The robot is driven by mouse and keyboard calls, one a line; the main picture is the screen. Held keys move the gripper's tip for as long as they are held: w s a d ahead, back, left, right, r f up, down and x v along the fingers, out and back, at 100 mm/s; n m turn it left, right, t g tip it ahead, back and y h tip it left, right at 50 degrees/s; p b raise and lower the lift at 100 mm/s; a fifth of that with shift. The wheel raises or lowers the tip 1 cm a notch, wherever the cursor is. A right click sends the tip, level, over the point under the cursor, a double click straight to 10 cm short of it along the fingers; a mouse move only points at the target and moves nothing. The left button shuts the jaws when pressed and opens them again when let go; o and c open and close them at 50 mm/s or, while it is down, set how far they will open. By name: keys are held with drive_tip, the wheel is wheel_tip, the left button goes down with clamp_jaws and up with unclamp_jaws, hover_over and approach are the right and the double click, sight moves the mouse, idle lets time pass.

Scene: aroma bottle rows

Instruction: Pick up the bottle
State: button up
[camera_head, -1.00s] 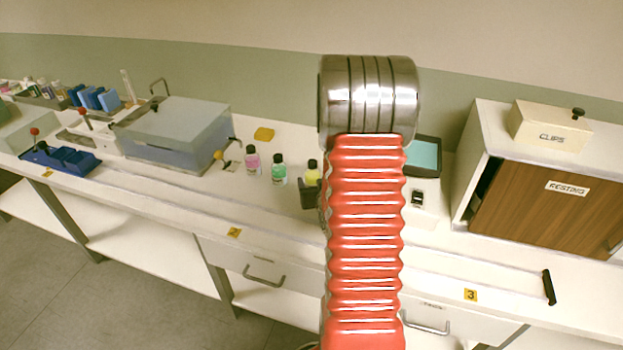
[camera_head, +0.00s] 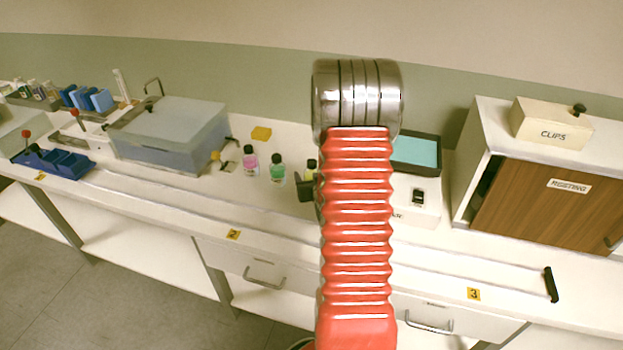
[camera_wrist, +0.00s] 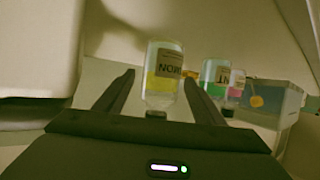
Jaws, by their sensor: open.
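Three small bottles with black caps stand in a row on the white bench: a pink one (camera_head: 250,163), a green one (camera_head: 277,172) and a yellow one (camera_head: 311,166). The yellow one is partly hidden by my arm and gripper (camera_head: 306,187). In the wrist view my gripper (camera_wrist: 158,88) is open, with the yellow bottle (camera_wrist: 163,72) appearing between its two fingers. The bottle appears upside down there, and its label partly reads "MON". I cannot tell whether the fingers touch it. The green bottle (camera_wrist: 215,75) is just beyond the right finger, overlapping the pink one (camera_wrist: 237,85).
A grey-blue lidded box (camera_head: 172,135) stands left of the bottles, with a yellow pad (camera_head: 261,133) behind them. The bench front is mostly clear.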

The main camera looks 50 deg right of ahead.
drive_tip(key=shift+c, duration=0.3)
drive_tip(key=c, duration=1.2)
drive_tip(key=shift+r, duration=0.15)
drive_tip(key=shift+r, duration=4.9)
drive_tip(key=shift+r, duration=3)
